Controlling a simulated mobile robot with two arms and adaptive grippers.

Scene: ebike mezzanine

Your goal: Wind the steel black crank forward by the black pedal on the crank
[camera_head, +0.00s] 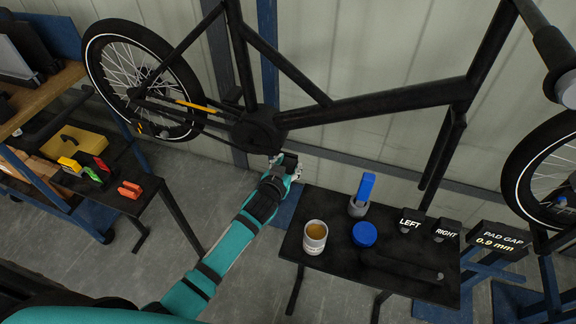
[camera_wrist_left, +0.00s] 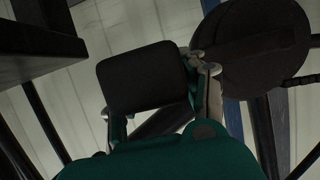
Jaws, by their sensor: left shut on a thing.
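The black e-bike frame (camera_head: 370,105) hangs across the head view, with its dark chainring and motor area (camera_head: 257,130) at the middle. My left arm reaches up from the bottom, and my left gripper (camera_head: 280,160) is just below that area. In the left wrist view the black pedal (camera_wrist_left: 145,78) fills the middle, and my left gripper (camera_wrist_left: 205,68) is shut on it. A round dark disc (camera_wrist_left: 250,50) of the drive shows to the right of the pedal. My right gripper is not in view.
A left bench (camera_head: 130,200) holds coloured tools. The rear wheel (camera_head: 140,80) stands at the upper left.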

